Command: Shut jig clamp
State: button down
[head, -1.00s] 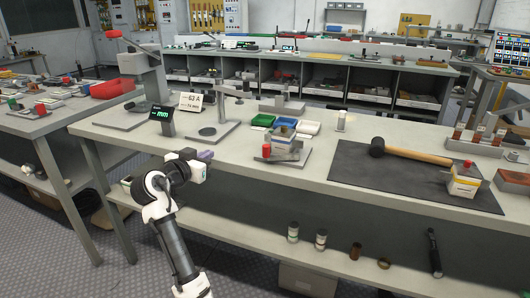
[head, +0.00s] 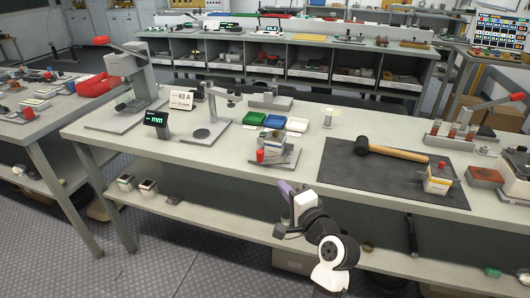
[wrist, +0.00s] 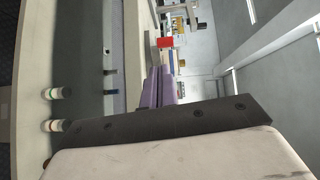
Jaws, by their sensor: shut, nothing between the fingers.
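A small jig (head: 275,152) with a flat grey base stands near the front edge of the bench, holding a pale block with a yellow band. Its clamp has a red grip (head: 260,156) at the front left; whether the clamp is open or shut is too small to tell. My gripper (head: 285,190), with purple fingers, is in front of the bench edge, below the jig in the picture and apart from it. The fingers (wrist: 159,86) are together and empty in the wrist view. A red piece (wrist: 165,42), seemingly the clamp's grip, shows just beyond their tips.
A dark mat (head: 380,172) with a mallet (head: 390,152) and another block (head: 438,180) lies to the right. Blue (head: 274,121), green and white trays stand behind the jig. A display (head: 156,120) and a stand (head: 212,125) are to the left. A lower shelf (head: 215,215) runs under the bench.

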aim_at(262, 157)
jog(key=shift+m, duration=0.4)
jog(key=p+x, duration=0.1)
jog(key=x, duration=0.2)
jog(key=p+x, duration=0.1)
jog(key=x, duration=0.3)
jog(key=r+p+x, duration=0.1)
jog(key=p+x, duration=0.1)
jog(key=x, duration=0.2)
jog(key=shift+w+d+r, duration=0.1)
jog(key=shift+d, duration=0.1)
jog(key=shift+w+a+r+m+t+h+p, duration=0.25)
jog(key=shift+m+t+h+p, duration=0.15)
jog(key=shift+p, duration=0.5)
jog(key=shift+w+a+f+h, duration=0.15)
jog(key=shift+w+a, duration=0.1)
jog(key=shift+w, duration=0.4)
jog(key=shift+w+a+f+h, duration=0.1)
jog(key=shift+w+a+h, duration=0.1)
jog(key=shift+w, duration=0.4)
jog(key=shift+r, duration=0.1)
